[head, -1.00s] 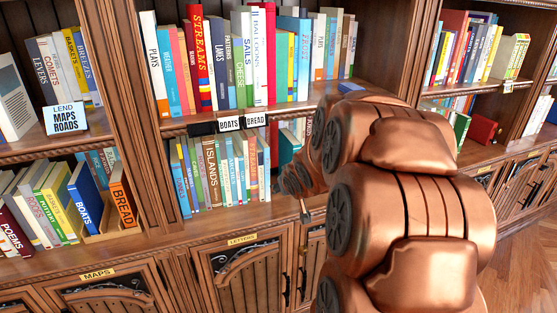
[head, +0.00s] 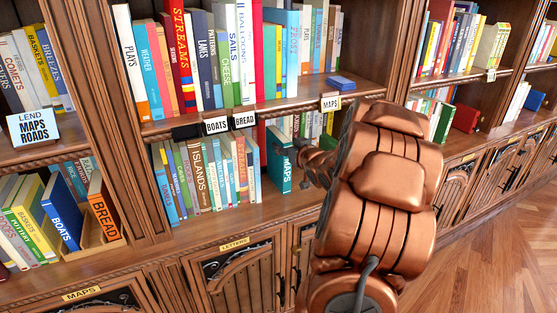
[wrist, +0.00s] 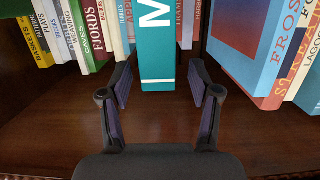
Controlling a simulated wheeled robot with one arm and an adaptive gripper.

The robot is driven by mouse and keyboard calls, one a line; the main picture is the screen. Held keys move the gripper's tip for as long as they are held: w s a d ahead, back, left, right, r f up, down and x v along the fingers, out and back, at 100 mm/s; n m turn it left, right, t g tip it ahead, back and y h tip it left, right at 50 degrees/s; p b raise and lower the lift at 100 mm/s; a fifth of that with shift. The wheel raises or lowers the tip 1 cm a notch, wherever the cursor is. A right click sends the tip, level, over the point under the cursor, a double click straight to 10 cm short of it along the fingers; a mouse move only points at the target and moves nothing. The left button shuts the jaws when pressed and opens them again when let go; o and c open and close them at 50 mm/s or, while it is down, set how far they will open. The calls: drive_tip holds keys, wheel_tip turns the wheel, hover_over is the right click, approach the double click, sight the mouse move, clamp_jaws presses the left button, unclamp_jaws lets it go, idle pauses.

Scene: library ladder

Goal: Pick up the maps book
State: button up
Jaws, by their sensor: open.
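A teal book, whose spine shows a large white M in the wrist view (wrist: 157,45), stands upright on the shelf. It also shows in the head view (head: 280,165) at the right end of the lower row, partly hidden. My gripper (wrist: 160,76) is open, with one finger on each side of the book's lower spine. The fingertips reach about the spine's front, and I cannot tell whether they touch it. In the head view my gripper is largely hidden behind my arm.
In the wrist view several books (wrist: 92,25) stand close on the left and a blue-and-red book (wrist: 262,45) stands on the right. The shelf board (wrist: 60,115) in front is bare. A MAPS label (head: 331,102) hangs on the shelf edge above.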

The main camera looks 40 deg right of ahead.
sight(280, 136)
drive_tip(key=shift+w+d+r+p, duration=0.1)
drive_tip(key=shift+w+d+p, duration=0.2)
drive_tip(key=shift+w, duration=0.4)
drive_tip(key=shift+w+d+r+p, duration=0.1)
drive_tip(key=shift+w+d+p, duration=0.2)
drive_tip(key=shift+w, duration=0.4)
drive_tip(key=shift+w+d+r+p, duration=0.1)
drive_tip(key=shift+w+d+p, duration=0.1)
drive_tip(key=shift+w+p, duration=0.35)
drive_tip(key=shift+w+d+f, duration=0.2)
drive_tip(key=shift+w, duration=0.45)
drive_tip(key=shift+c, duration=0.3)
clamp_jaws()
